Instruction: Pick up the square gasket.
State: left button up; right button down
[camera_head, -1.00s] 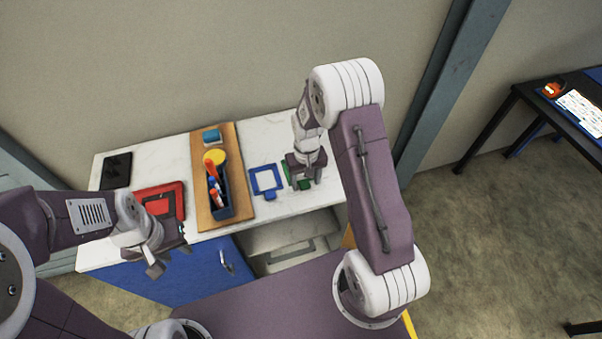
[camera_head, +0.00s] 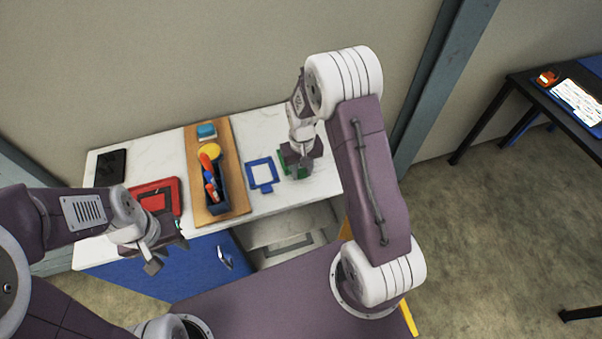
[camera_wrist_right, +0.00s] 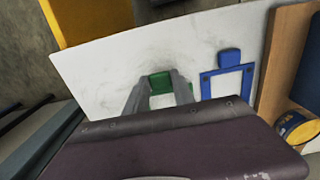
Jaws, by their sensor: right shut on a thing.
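Several square frame gaskets with tabs are in the head view. A green one (camera_head: 283,163) is mostly hidden behind my right gripper (camera_head: 302,172). In the right wrist view, its green tab (camera_wrist_right: 160,82) sits between the two fingers of my right gripper (camera_wrist_right: 159,92), which is shut on it. Whether it is clear of the white top I cannot tell. A blue one (camera_head: 250,174) lies flat just left of it and also shows in the wrist view (camera_wrist_right: 205,86). My left gripper (camera_head: 168,253) is open and empty, in front of the counter.
A red frame (camera_head: 176,188) lies on the white counter (camera_head: 240,131) at the left, near a black tablet (camera_head: 111,167). A wooden board (camera_head: 226,142) holds a dark bin (camera_head: 224,194) of tools, a yellow round thing and a blue block. A drawer (camera_head: 285,250) is open below.

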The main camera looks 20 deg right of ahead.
jog(key=shift+r, duration=0.9)
jog(key=s+a+r+b, duration=0.2)
jog(key=s+r, duration=0.5)
jog(key=s, duration=0.4)
jog(key=w+f, duration=0.3)
jog(key=w+d+f, duration=0.1)
jog(key=f, duration=0.1)
jog(key=shift+w, duration=0.4)
jog(key=shift+w+n, duration=0.3)
jog(key=shift+w, duration=0.05)
jog(key=shift+s+a+r, duration=0.1)
jog(key=shift+s+r, duration=0.05)
jog(key=shift+s, duration=0.1)
jog(key=shift+w, duration=0.15)
